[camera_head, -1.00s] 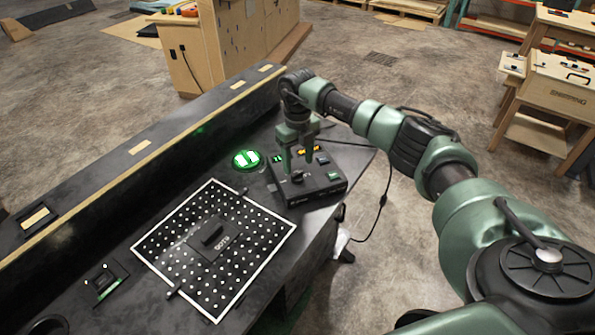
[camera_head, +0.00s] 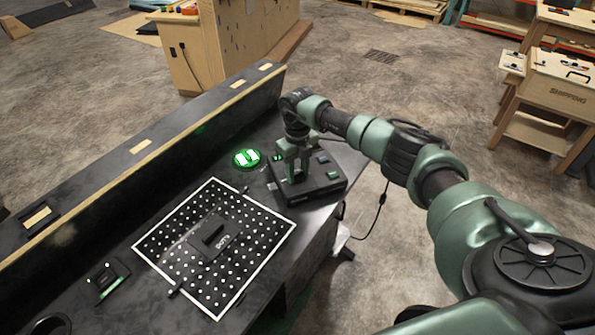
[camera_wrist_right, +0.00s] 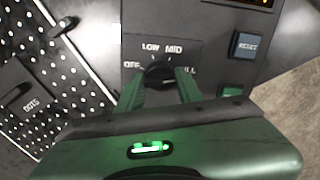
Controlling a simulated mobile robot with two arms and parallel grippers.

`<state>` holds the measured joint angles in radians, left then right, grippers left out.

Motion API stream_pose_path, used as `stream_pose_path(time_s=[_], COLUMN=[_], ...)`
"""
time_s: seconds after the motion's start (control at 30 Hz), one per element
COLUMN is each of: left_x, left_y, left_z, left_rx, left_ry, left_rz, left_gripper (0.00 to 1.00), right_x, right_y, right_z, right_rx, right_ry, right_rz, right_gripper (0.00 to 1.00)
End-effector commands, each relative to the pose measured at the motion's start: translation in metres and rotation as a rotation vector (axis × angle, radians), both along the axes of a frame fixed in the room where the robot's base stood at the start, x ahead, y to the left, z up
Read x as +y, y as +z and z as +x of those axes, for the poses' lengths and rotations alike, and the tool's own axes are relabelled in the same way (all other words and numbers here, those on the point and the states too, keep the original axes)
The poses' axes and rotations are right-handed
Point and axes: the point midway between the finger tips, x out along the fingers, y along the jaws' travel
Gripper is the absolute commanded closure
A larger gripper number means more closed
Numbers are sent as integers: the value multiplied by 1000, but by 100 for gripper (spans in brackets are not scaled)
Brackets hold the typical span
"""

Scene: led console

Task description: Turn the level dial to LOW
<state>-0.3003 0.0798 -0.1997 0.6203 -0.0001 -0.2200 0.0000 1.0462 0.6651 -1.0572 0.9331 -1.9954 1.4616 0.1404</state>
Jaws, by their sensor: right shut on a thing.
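The level dial is a dark knob (camera_wrist_right: 158,73) on the black console (camera_head: 318,190). White labels OFF, LOW, MID and a partly covered one ending in "LL" stand in an arc around it in the wrist view. My right gripper (camera_head: 297,176) points down at the console; in the wrist view its green fingers (camera_wrist_right: 159,83) are shut on the dial, one on each side. The fingers hide part of the knob, and I cannot tell which label its pointer faces. My left gripper is not in view.
A blue RESET button (camera_wrist_right: 246,45) and a green button (camera_wrist_right: 232,91) lie right of the dial. A lit green round light (camera_head: 246,158) is left of the console. A dotted board (camera_head: 170,245) with a DOTS block (camera_head: 210,238) lies nearer. A raised ledge (camera_head: 130,160) borders the table.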

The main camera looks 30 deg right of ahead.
Motion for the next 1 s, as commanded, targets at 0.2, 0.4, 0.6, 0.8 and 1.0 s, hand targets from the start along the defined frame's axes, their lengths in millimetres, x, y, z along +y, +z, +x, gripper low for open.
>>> stream_pose_path(time_s=[0.2,0.4,0.6,0.8,1.0], left_x=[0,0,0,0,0], left_y=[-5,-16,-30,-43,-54], left_z=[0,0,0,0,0], left_rx=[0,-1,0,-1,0], left_ry=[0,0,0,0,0], left_rz=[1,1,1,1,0], left_gripper=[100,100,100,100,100], right_x=[0,-1,-1,-2,-1], right_y=[-1,-2,-3,-2,-2], right_z=[0,1,1,1,1], right_rx=[-1,-2,-2,-2,-3], right_ry=[41,152,325,516,706], right_rz=[-1,-1,-1,-2,-2], right_gripper=[100,100,100,100,100])
